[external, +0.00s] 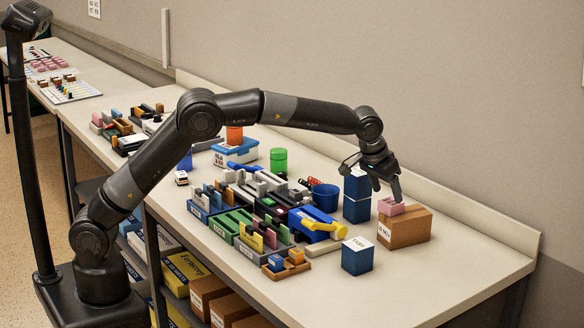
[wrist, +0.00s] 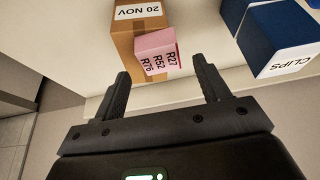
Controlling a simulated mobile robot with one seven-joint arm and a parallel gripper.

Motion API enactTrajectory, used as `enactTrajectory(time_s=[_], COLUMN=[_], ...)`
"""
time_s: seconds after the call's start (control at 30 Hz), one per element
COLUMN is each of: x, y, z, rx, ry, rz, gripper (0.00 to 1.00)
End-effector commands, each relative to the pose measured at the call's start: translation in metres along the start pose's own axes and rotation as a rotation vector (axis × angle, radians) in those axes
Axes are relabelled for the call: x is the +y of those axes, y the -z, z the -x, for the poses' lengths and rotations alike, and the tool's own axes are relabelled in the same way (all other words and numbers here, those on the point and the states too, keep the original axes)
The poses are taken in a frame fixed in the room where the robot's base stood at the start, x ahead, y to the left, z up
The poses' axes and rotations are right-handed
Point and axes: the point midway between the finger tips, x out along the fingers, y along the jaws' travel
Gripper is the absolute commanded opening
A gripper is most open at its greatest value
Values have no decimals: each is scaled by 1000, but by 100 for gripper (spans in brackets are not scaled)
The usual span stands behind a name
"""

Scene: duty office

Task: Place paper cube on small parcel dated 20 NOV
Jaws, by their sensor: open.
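The small parcel is a brown cardboard box (external: 405,232) at the right end of the table; its label reads 20 NOV in the wrist view (wrist: 124,38). A pink block (external: 390,208), which I take as the paper cube, rests on top of the parcel in the external view. In the wrist view the pink block (wrist: 156,50) shows printed codes R27, R52 and R76. My gripper (external: 380,190) is open just above the pink block. In the wrist view its fingers (wrist: 163,88) stand apart on either side, with the block beyond their tips.
Blue boxes stand left of the parcel: a stack (external: 356,195) and a single box (external: 357,257). One labelled CLIPS (wrist: 290,62) shows in the wrist view. A blue and yellow item (external: 315,224) and crowded trays fill the table further left. The front right tabletop (external: 450,270) is clear.

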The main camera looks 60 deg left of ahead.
Motion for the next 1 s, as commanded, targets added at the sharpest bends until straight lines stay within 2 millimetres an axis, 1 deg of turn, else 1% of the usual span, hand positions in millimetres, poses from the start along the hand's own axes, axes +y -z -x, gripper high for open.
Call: enactTrajectory(time_s=[0.03,0.1,0.2,0.3,0.43,0.6,0.67,0.77,0.87,0.9,0.97,1.0], x=[0,0,1,1,1,0,-4,-21,-53,-67,-90,-105], y=[0,0,0,0,0,0,0,-2,-10,-16,-26,-34], z=[14,29,48,63,75,80,82,94,116,126,141,151], rx=[3,2,1,1,-1,-1,-1,-1,-3,-3,-3,-3], ry=[-2,-2,-2,-2,-1,0,-1,-7,-17,-23,-32,-37], rz=[0,-1,-1,0,0,1,3,12,26,31,37,42], gripper=[69,69,69,69,69,69,69,69,69,69,69,69])
